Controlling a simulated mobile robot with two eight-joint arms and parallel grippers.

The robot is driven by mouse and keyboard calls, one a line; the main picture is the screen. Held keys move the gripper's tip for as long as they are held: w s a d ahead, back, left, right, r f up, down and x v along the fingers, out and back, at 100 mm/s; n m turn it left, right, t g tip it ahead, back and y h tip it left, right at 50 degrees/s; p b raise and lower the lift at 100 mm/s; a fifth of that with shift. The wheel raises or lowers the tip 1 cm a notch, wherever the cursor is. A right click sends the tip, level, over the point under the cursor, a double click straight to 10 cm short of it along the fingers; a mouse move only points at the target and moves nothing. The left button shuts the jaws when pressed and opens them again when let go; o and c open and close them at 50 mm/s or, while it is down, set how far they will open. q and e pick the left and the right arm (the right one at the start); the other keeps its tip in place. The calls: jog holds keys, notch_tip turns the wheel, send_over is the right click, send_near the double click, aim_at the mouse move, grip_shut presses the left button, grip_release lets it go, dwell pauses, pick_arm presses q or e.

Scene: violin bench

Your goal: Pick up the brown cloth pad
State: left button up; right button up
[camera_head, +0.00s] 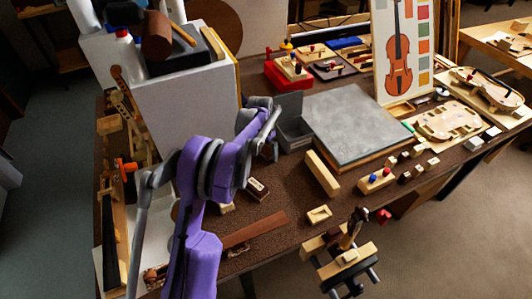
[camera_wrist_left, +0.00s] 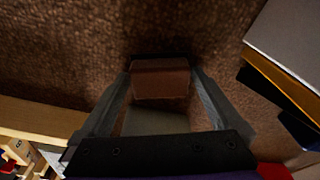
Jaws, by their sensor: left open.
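The brown cloth pad (camera_wrist_left: 160,78) shows in the left wrist view as a small reddish-brown block, with a paler grey-green face on its near side. It lies between the tips of my left gripper (camera_wrist_left: 160,92), which is open, one finger on each side. I cannot tell whether the fingers touch it. In the head view my left gripper (camera_head: 268,150) points down at the bench, just left of a grey open bin (camera_head: 294,133). I cannot make out the pad there; the gripper and purple arm may hide it. My right gripper is not in view.
A large grey panel (camera_head: 185,115) stands left of the gripper. A grey slab (camera_head: 358,122) lies to its right. Small wooden blocks, including a long one (camera_head: 322,173), lie nearer on the brown bench top (camera_head: 285,205). A violin picture board (camera_head: 402,50) stands behind.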

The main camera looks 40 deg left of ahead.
aim_at(266, 149)
pick_arm(q)
jog(key=c, duration=1.2)
notch_tip(266, 149, up, 10)
jog(key=shift+r, duration=0.1)
jog(key=o, duration=0.8)
jog(key=c, duration=0.5)
